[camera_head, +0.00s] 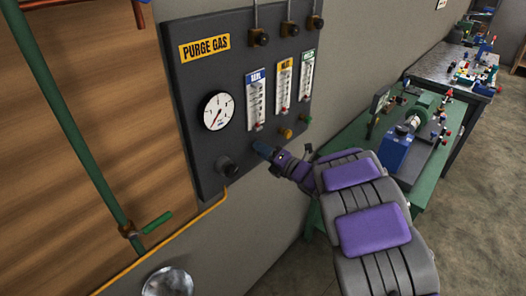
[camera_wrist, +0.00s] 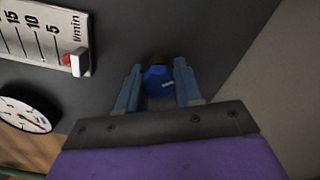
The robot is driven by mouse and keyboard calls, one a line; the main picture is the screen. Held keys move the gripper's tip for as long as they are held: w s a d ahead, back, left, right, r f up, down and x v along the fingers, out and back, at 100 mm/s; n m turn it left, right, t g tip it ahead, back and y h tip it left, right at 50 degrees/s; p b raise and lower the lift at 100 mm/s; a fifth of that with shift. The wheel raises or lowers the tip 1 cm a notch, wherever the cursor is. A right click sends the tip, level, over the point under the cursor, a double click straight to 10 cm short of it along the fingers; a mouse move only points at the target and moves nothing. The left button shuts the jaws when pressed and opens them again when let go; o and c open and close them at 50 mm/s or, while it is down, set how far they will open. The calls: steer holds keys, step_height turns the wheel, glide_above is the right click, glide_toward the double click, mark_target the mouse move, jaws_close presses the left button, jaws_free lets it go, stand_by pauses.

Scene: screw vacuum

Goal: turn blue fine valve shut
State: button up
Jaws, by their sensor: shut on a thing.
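In the head view my gripper (camera_head: 265,151) reaches the panel below the blue-labelled flow meter (camera_head: 256,100). The knob itself is hidden there by the fingers.
An orange knob (camera_head: 286,133) and a green knob (camera_head: 306,120) sit to the right on the panel. A black knob (camera_head: 228,167) and a round gauge (camera_head: 217,110) are to the left. A green bench (camera_head: 345,145) with equipment stands beside my arm.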

steer(key=shift+f+m, duration=0.1)
steer(key=shift+m, duration=0.2)
steer(key=m+p, duration=0.2)
steer(key=shift+m, duration=0.4)
steer(key=m+p, duration=0.4)
steer(key=shift+m, duration=0.3)
steer(key=m+p, duration=0.3)
steer(key=shift+m+p, duration=0.3)
steer(key=shift+p, duration=0.05)
steer(key=m+p, duration=0.3)
steer(key=shift+d+m+p, duration=0.1)
steer(key=shift+m+p, duration=0.2)
steer(key=m+p, duration=0.5)
steer(key=shift+m, duration=0.3)
steer(key=m+p, duration=0.4)
steer(key=m, duration=0.1)
steer(key=shift+m, duration=0.4)
